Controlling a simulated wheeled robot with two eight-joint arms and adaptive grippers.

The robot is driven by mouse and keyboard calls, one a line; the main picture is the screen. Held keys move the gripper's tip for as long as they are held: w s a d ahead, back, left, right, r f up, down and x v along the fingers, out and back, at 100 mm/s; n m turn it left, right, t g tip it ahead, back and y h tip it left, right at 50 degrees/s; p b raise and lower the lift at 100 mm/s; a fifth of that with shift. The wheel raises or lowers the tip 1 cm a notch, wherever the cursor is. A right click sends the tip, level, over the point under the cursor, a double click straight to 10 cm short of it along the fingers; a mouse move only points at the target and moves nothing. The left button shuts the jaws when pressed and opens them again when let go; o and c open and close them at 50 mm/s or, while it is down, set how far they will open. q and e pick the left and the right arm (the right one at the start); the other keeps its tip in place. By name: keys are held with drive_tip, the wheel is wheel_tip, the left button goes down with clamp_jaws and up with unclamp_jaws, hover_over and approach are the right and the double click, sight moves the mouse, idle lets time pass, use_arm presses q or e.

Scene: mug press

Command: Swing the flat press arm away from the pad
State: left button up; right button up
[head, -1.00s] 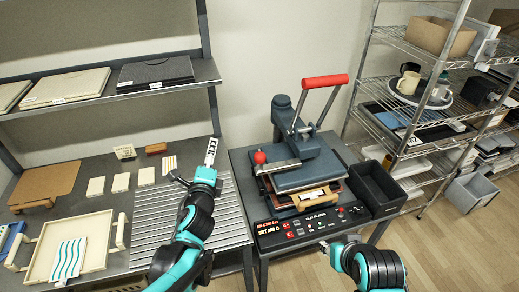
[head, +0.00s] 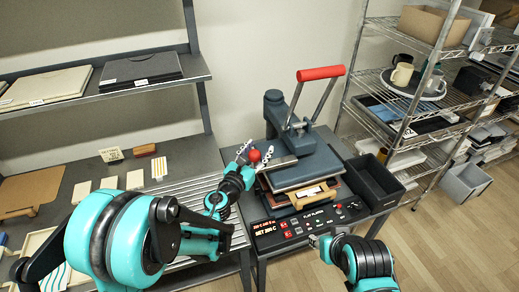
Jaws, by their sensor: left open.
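The flat press stands on the dark table at centre. Its flat press arm (head: 300,172) is a blue-grey plate lying over the pad, which it mostly hides. A red ball knob (head: 254,156) sticks out on a metal bar at the plate's left. A red bar handle (head: 320,73) stands raised above the press. My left gripper (head: 252,150) is open at the red knob, with its fingertips to either side of it; contact cannot be told. My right gripper (head: 318,240) is low in front of the control panel, apart from the press; its jaws are too small to read.
A control panel (head: 305,222) with lit digits fronts the press. A black open bin (head: 375,182) stands right of it. A ribbed grey surface (head: 190,195) lies to the left. Wire shelves (head: 425,115) stand at the right. A wooden-fronted tray (head: 312,194) sits under the plate.

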use_arm(q)
drive_tip(key=shift+w+d, duration=0.25)
drive_tip(key=shift+w, duration=0.3)
drive_tip(key=shift+c, duration=0.4)
clamp_jaws()
drive_tip(key=shift+d, duration=0.1)
